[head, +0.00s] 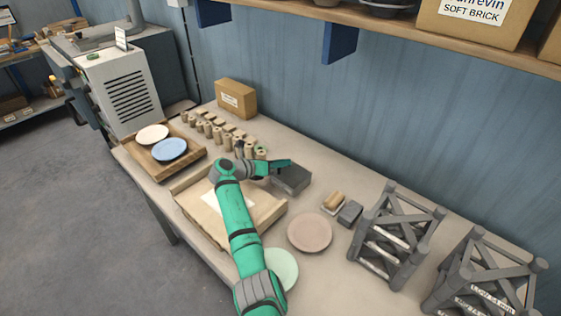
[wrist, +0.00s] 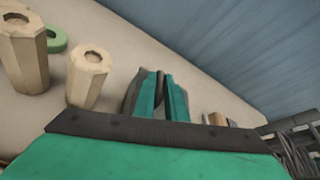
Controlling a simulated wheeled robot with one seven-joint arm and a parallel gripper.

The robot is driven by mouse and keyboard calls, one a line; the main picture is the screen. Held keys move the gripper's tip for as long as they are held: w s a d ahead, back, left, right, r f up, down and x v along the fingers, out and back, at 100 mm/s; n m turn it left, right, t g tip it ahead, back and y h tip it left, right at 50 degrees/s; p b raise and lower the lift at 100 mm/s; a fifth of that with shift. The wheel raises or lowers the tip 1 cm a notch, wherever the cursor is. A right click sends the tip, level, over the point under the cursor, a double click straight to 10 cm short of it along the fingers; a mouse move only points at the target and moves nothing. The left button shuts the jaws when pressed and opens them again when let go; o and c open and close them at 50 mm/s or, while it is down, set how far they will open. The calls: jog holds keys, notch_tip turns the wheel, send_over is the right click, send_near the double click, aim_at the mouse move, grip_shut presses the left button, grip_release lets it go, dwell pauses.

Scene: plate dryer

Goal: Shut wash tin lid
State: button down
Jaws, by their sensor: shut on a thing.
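The wash tin (head: 293,184) is a grey box on the bench, right of the wooden board. My gripper (head: 284,164) reaches over its top from the left and hides part of it. In the wrist view, my two teal fingers (wrist: 161,98) are close together on a thin dark grey edge, which looks like the tin's lid (wrist: 131,92). Most of the lid is hidden by the fingers, and I cannot tell its exact angle.
Several tan octagonal pieces (wrist: 88,78) stand behind my wrist. A pinkish plate (head: 310,233), a brush (head: 333,201) and a grey block (head: 350,213) lie to the right. Grey lattice stands (head: 397,235) rise further right. A blue wall backs the bench.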

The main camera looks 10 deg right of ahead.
jog(key=shift+s+f, duration=0.15)
jog(key=shift+f, duration=0.3)
jog(key=c, duration=2.1)
grip_release()
jog(key=shift+r, duration=0.15)
jog(key=shift+a, duration=0.1)
jog(key=shift+a+r, duration=0.15)
jog(key=shift+a, duration=0.1)
jog(key=v, duration=1)
jog(key=shift+s+a, duration=0.1)
